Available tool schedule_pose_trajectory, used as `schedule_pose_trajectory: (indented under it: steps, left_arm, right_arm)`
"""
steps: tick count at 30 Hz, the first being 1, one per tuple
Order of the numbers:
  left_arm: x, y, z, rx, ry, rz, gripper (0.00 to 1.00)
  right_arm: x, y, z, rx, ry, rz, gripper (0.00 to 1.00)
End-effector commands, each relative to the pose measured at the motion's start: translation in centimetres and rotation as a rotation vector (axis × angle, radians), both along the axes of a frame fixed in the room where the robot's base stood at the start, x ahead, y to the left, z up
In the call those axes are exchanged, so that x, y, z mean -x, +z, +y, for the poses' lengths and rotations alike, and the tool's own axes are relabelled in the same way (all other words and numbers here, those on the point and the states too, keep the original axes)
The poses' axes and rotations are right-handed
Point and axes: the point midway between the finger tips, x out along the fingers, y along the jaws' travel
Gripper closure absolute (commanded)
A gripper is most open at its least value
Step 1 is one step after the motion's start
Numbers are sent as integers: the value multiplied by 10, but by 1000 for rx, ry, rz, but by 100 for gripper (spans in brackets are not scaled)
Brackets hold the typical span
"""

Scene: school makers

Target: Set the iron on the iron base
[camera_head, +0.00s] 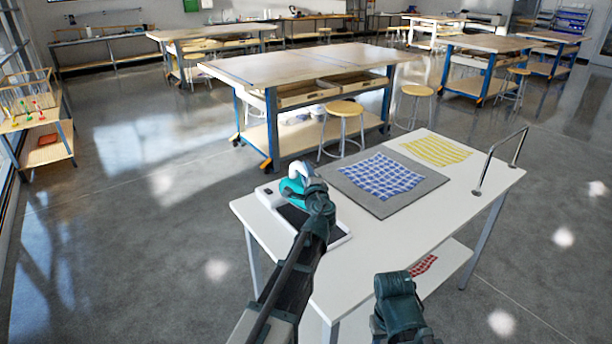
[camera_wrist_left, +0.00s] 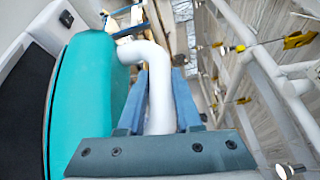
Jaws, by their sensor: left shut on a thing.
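The teal iron (camera_head: 290,187) with a white handle is at the far end of the iron base, partly hidden by my left gripper. The iron base (camera_head: 343,238) is a white tray with a dark pad on the table's left part; my arm covers much of it. My left gripper (camera_head: 309,184) is shut on the iron's handle. In the left wrist view the white handle (camera_wrist_left: 159,85) runs between the fingers, with the teal body (camera_wrist_left: 85,100) beside them and the base's dark pad (camera_wrist_left: 25,95) to the left. I cannot tell whether the iron touches the base.
The white table (camera_head: 445,205) also holds a grey mat (camera_head: 345,180) with a blue checked cloth (camera_head: 383,177), a yellow checked cloth (camera_head: 436,150) and a metal rail (camera_head: 502,160) at the right edge. A red checked cloth (camera_head: 423,265) lies on the lower shelf.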

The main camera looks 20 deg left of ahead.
Motion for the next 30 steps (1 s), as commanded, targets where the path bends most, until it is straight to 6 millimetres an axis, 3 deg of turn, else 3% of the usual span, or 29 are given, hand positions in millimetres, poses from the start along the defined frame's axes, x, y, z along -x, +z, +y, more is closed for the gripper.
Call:
schedule_pose_trajectory:
  steps: [11, 30]
  left_arm:
    - [0, -6, -2, -2, -10, 0, 100]
    - [0, -56, -2, -2, -9, 0, 100]
  right_arm:
    - [0, -6, 0, 0, 0, 0, 50]
    - [0, -56, 0, 0, 1, 0, 50]
